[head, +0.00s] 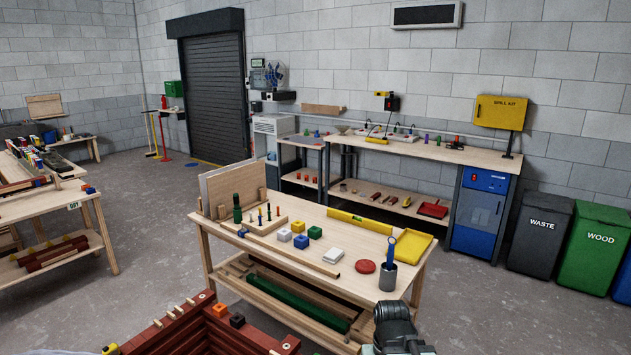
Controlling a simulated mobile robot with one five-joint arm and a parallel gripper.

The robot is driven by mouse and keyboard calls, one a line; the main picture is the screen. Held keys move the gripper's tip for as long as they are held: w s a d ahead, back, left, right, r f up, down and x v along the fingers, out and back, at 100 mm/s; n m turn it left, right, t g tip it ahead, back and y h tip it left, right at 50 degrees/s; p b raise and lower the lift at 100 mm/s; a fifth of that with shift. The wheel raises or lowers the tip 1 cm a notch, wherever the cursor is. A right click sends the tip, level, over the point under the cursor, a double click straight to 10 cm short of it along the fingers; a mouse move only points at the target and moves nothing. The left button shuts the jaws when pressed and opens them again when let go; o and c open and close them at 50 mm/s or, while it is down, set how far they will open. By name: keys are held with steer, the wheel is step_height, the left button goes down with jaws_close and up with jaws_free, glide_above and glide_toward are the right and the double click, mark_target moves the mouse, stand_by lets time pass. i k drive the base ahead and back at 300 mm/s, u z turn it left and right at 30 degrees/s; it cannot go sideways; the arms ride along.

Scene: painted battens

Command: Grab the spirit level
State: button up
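The spirit level (360,221) is a long yellow bar. It lies flat near the far edge of the wooden table (322,249) in front of me, in the head view. My gripper (394,325) shows as a dark shape at the bottom edge, right of centre. It is in front of the table's near right corner, well apart from the level. Its fingers cannot be made out, so I cannot tell whether it is open or shut.
A red disc (365,267), a white block (333,256) and coloured cubes lie nearer. A red slatted crate (205,330) is at lower left.

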mark_target(379, 227)
steer(key=z, duration=1)
steer(key=i, duration=6.35)
steer(key=z, duration=2.6)
